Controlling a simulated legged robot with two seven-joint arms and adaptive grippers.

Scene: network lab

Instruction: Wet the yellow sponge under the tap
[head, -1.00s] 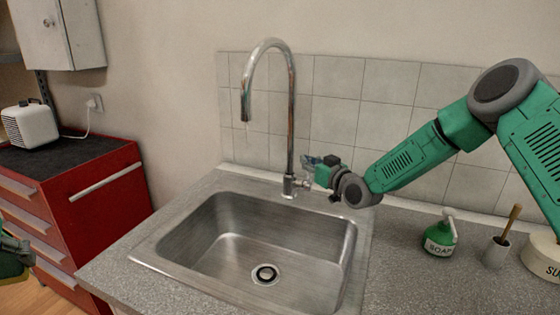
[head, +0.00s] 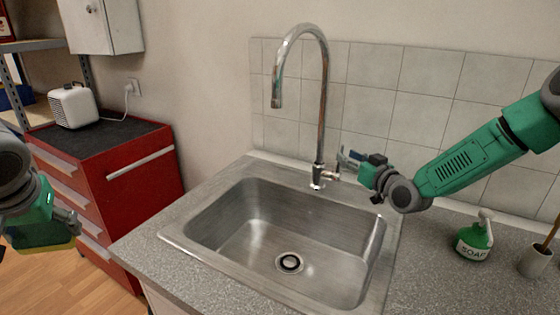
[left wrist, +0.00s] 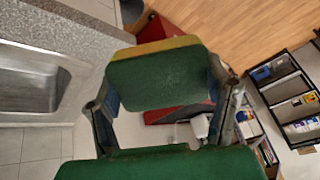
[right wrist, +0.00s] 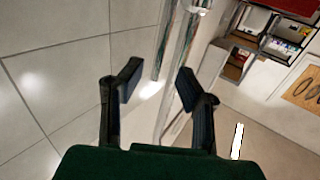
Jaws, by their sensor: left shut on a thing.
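The yellow sponge (left wrist: 157,78) has a green face and a yellow edge in the left wrist view. My left gripper (head: 62,222) is shut on it, at the left of the head view, left of the counter and away from the sink. The sponge's yellow edge also shows there (head: 42,247). The chrome tap (head: 322,115) stands behind the steel sink (head: 230,228), its spout over the basin. No water shows under the spout. My right gripper (head: 348,160) is beside the tap's base and handle. It is open and empty in the right wrist view (right wrist: 155,88).
A green soap bottle (head: 474,238) and a brush holder (head: 535,260) stand on the counter right of the sink. A red drawer cabinet (head: 150,178) with a white appliance (head: 72,106) is at the left. The basin is empty.

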